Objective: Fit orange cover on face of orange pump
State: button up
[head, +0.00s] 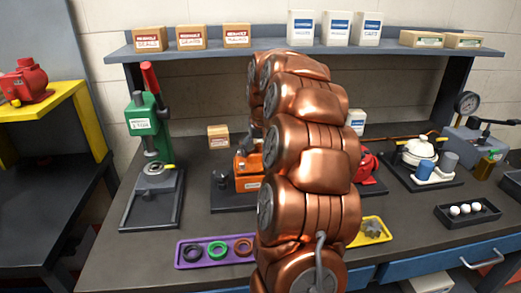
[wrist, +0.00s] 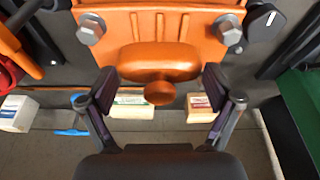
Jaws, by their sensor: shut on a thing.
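The orange pump (head: 246,172) stands on a dark base on the bench, left of my arm in the head view, which hides part of it. In the wrist view its orange body (wrist: 118,27) fills the top middle, with a grey bolt on each side. The orange cover (wrist: 159,59), rounded with a round knob, is between the fingers of my gripper (wrist: 160,87), which is shut on it. The cover overlaps the pump's lower edge in the wrist view; I cannot tell whether they touch.
A green press (head: 145,125) with a red lever stands left of the pump. A red pump (head: 368,167) is partly hidden to the right. A purple tray (head: 190,262) with rings and a yellow tray (head: 380,238) lie in front. A shelf (head: 270,50) with boxes runs above.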

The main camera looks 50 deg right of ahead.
jog(key=shift+f+b, duration=0.5)
jog(key=shift+f, duration=0.25)
jog(key=o, duration=1.5)
jog(key=shift+o, duration=0.2)
jog(key=shift+r+p, duration=0.4)
jog(key=shift+r, duration=2.55)
jog(key=shift+r, duration=0.1)
jog(key=shift+r, duration=0.3)
jog(key=v, duration=1.1)
jog(key=shift+s, duration=0.15)
